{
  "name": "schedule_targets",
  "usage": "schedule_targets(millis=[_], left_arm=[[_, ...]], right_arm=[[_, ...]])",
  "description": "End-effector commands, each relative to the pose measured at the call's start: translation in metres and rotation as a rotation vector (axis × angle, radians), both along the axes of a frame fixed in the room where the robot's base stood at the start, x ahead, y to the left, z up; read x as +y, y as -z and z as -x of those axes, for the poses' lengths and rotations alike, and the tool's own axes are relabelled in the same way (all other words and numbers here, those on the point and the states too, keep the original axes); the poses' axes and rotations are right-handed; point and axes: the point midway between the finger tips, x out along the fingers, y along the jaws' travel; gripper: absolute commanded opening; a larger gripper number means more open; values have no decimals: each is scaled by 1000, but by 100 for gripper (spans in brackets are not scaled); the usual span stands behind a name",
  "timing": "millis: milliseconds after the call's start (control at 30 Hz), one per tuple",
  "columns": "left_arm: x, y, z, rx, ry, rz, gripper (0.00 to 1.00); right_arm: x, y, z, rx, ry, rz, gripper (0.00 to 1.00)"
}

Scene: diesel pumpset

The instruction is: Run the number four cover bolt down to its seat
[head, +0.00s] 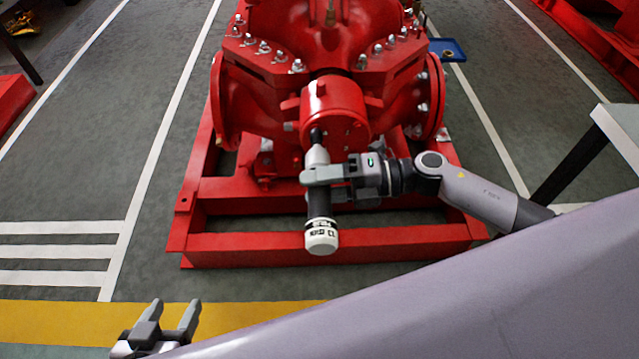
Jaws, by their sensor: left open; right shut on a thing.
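The red pump (320,50) stands at the top middle, with a round red cover (345,105) at its near end. Small bolt heads show on the cover's face, too small to read any numbers. My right gripper (310,177) is shut on a cylindrical power driver (319,212) with a grey nose, dark body and white end cap. Its black socket (316,135) points at the left part of the cover's face and hides what is behind it; I cannot tell whether it sits on a bolt. My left gripper (176,305) is open and empty at the bottom left, away from the pump.
A red base frame (340,243) surrounds the pump's foot. A blue tray (455,56) with a small part lies behind right. A white-topped table (622,125) stands at the right edge.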

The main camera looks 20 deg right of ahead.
Motion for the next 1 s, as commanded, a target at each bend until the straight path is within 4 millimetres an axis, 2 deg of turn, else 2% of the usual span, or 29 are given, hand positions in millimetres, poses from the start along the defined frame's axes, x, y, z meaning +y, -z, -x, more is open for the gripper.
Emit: schedule_targets(millis=[400,1000], left_arm=[[-1,0,-1,-4,-1,3,60],[-2,-5,-1,-4,-5,11,60]], right_arm=[[-2,-2,-8,-2,0,-5,0],[-1,-3,-5,-2,1,-5,0]])
